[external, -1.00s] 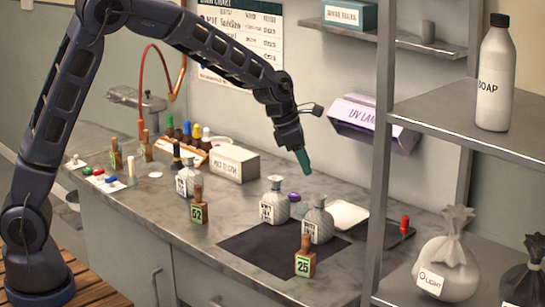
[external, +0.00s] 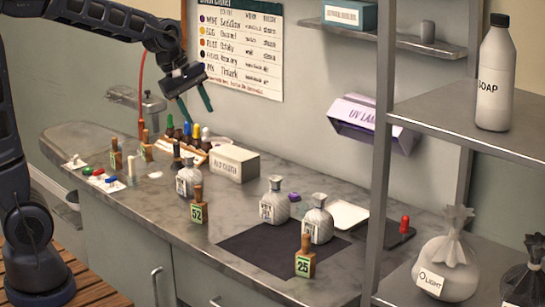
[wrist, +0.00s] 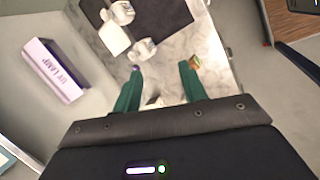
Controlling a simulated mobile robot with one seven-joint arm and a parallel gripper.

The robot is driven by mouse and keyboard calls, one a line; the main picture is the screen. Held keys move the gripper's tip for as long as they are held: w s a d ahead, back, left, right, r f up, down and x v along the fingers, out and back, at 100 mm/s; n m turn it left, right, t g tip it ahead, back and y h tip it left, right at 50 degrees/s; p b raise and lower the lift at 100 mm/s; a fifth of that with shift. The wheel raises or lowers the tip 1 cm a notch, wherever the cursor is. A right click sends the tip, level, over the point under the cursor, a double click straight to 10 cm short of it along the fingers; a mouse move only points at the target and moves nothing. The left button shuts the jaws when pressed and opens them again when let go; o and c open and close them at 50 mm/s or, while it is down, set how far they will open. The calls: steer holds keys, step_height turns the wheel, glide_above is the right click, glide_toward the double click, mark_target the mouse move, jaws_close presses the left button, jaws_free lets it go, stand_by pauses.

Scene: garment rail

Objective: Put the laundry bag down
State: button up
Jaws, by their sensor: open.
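A pale cloth bag with a "LIGHT" tag (external: 447,268) stands tied at the top on the low shelf at right. A dark bag (external: 525,280) stands beside it, partly cut off by the picture edge. Two grey-white, narrow-necked bag-like items with labels, a rear one (external: 273,203) and a front one (external: 318,222), stand at the dark mat. I cannot tell which thing is the laundry bag. My gripper (external: 196,104) is open and empty above the back of the counter, away from all of these. Its green fingers stand apart in the wrist view (wrist: 160,70).
The counter holds a dark mat (external: 255,255), a bottle tagged 25 (external: 305,262), one tagged 52 (external: 198,208), a white box (external: 234,164) and several small bottles. A purple UV lamp (external: 370,118) is on the wall. A soap bottle (external: 494,85) stands on the upper shelf.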

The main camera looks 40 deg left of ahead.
steer(key=s+a+m+y, duration=0.1)
steer(key=s+a+m, duration=0.2)
steer(key=s, duration=0.5)
steer(key=s+a+m+y, duration=0.1)
steer(key=s+a+m, duration=0.3)
steer(key=s+m, duration=0.2)
steer(key=s+a+m+t, duration=0.1)
steer(key=s+a+m, duration=0.2)
steer(key=s, duration=0.6)
steer(key=shift+s+a+f+m+y, duration=0.15)
steer(key=shift+s+f+m+y, duration=0.25)
steer(key=shift+m, duration=0.4)
steer(key=shift+o, duration=0.5)
steer(key=shift+w, duration=0.1)
